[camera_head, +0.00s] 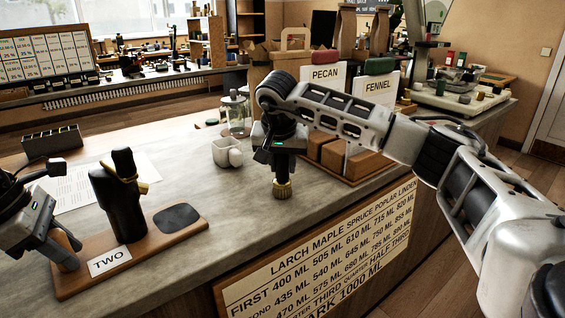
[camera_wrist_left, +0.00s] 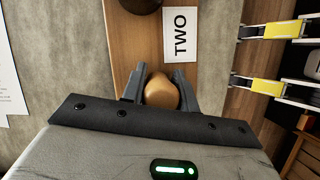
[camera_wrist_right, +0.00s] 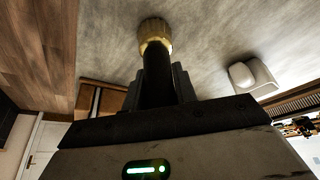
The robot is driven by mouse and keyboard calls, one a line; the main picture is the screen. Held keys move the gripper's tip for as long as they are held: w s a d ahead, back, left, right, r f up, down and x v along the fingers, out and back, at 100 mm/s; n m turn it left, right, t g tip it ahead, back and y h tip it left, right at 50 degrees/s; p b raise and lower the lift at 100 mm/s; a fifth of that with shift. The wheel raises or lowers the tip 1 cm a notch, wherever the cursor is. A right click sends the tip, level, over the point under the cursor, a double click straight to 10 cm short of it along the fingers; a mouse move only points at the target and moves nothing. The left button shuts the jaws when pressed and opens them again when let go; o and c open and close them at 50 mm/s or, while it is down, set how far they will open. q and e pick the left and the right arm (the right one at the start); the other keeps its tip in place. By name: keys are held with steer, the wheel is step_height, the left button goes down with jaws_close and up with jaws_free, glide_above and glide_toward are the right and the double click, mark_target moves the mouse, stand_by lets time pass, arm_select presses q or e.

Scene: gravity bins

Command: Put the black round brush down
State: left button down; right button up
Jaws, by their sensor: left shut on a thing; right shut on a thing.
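The black round brush has a black handle (camera_wrist_right: 158,78) and a brass-coloured round end (camera_wrist_right: 154,36). In the head view that end (camera_head: 282,190) points down over the grey counter (camera_head: 235,225), near its front edge. I cannot tell whether it touches the counter. My right gripper (camera_head: 280,152) is shut on the handle from above. My left gripper (camera_head: 66,245) is shut on a brown wooden knob (camera_wrist_left: 161,92) at the left end of a wooden board (camera_head: 185,237) labelled TWO.
A tall black object with a yellow band (camera_head: 122,195) and a dark pad (camera_head: 181,217) are on the board. Wooden bins with PECAN (camera_head: 325,78) and FENNEL signs stand right. Counter between board and brush is clear.

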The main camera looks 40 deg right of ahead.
arm_select(q)
steer(key=shift+f, duration=0.1)
arm_select(e)
steer(key=shift+f, duration=0.1)
steer(key=o, duration=1.1)
steer(key=shift+r, duration=0.4)
steer(key=v, duration=1.1)
steer(key=shift+s+a+r, duration=0.15)
steer(key=shift+r, duration=0.05)
